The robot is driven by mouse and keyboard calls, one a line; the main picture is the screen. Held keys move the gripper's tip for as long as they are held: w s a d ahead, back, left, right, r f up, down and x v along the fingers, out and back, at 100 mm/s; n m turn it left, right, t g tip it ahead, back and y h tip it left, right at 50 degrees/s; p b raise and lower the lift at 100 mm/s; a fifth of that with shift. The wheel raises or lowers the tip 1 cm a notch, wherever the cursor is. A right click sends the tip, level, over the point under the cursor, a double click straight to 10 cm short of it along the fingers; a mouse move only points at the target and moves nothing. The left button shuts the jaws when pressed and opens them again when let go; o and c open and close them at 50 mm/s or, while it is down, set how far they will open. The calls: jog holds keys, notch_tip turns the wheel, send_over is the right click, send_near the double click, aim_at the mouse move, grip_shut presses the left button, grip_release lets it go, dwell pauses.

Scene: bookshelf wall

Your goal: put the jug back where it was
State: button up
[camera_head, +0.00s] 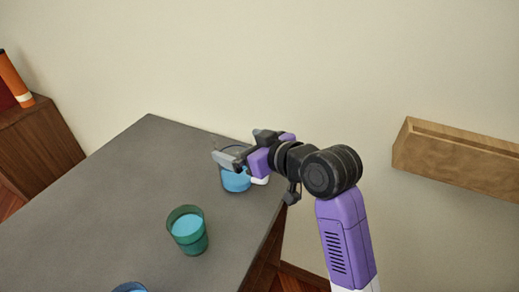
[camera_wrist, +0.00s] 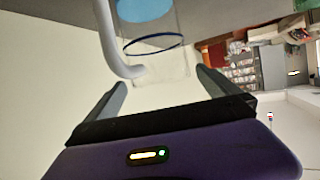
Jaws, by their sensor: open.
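The jug (camera_head: 236,182) is clear, with blue liquid in its lower part and a white handle (camera_head: 260,180). It stands on the grey table near the table's right edge, partly hidden by my gripper. My gripper (camera_head: 228,158) is open at the height of the jug's upper part. In the wrist view, the jug (camera_wrist: 158,62) appears upside down ahead of my open fingers (camera_wrist: 160,80), with its white handle to the left. No finger is seen closed on the jug or its handle.
A green cup (camera_head: 187,231) with blue liquid stands in front of the jug on the grey table (camera_head: 110,200). Part of another blue vessel (camera_head: 130,287) shows at the bottom edge. A wooden wall ledge (camera_head: 455,152) is at right. The table's left part is clear.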

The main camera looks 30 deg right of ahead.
jog(key=v, duration=1)
jog(key=shift+f, duration=0.15)
jog(key=s+a+f+m+h, duration=0.1)
jog(key=s+f+m+h, duration=0.25)
jog(key=s+f, duration=1)
jog(key=s+a+f+t, duration=0.1)
jog(key=s+a, duration=0.1)
jog(key=s, duration=1.7)
jog(key=shift+n+t, duration=0.3)
jog(key=shift+n, duration=0.15)
jog(key=shift+y, duration=0.25)
